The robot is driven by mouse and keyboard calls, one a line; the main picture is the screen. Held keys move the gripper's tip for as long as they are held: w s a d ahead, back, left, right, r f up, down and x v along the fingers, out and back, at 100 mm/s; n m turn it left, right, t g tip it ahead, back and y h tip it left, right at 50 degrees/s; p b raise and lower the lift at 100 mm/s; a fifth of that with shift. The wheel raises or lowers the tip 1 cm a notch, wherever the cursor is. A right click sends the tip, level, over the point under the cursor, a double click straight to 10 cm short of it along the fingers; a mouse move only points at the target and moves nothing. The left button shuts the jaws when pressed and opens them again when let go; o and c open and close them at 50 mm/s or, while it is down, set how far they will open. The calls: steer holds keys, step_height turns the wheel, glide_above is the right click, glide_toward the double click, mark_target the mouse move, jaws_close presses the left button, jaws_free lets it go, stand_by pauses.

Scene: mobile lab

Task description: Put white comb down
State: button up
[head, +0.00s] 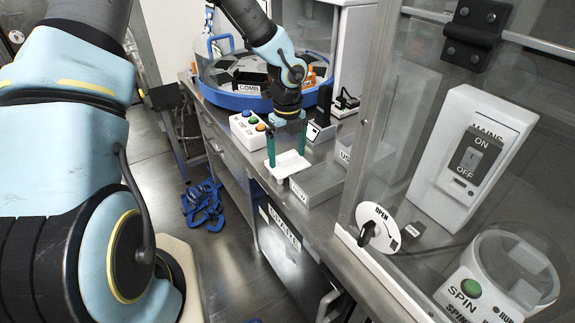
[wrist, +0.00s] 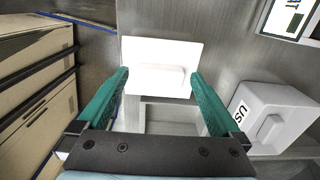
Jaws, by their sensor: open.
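The white comb (head: 287,166) appears as a flat white piece with a raised block, lying on the steel counter near its front edge. In the wrist view the white comb (wrist: 148,50) lies just beyond my fingertips, its raised block between them. My gripper (head: 287,157) points down over it with two green fingers spread wide, one on each side. In the wrist view my gripper (wrist: 159,76) shows a gap between each finger and the block. I cannot tell whether the comb's underside rests fully flat.
A button box (head: 247,130) is to the left. A clear panel stands at right.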

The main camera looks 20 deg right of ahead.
steer(key=shift+f, duration=0.1)
steer(key=shift+c, duration=0.2)
jaws_close()
stand_by(0.5)
